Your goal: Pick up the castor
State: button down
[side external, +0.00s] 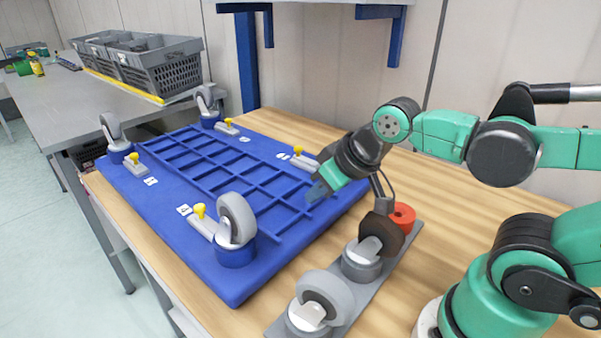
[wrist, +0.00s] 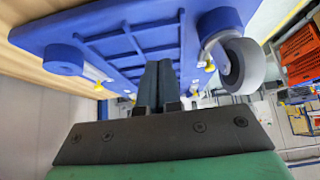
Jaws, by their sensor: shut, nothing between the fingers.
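My gripper (side external: 317,192) is shut and empty above the blue base plate's right part in the side view. In the wrist view its fingers (wrist: 158,78) are pressed together. A grey-wheeled castor (side external: 322,293) stands at the near end of a grey strip (side external: 352,310). A dark-wheeled castor (side external: 381,236) stands behind it on the strip, apart from my gripper. Three more grey castors sit at corners of the blue plate (side external: 190,255): near (side external: 236,220), far left (side external: 112,129) and far (side external: 207,99). One castor (wrist: 238,65) shows in the wrist view.
A red ring-shaped piece (side external: 404,216) is at the strip's far end. Yellow-knobbed clamps (side external: 201,220) stand along the plate. A bare blue corner post (wrist: 63,58) shows in the wrist view. Grey crates (side external: 140,62) stand on the back table. Wooden tabletop (side external: 440,215) is clear right of the strip.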

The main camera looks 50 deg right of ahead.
jog(key=shift+c, duration=1.2)
grip_release()
jog(key=shift+r, duration=0.1)
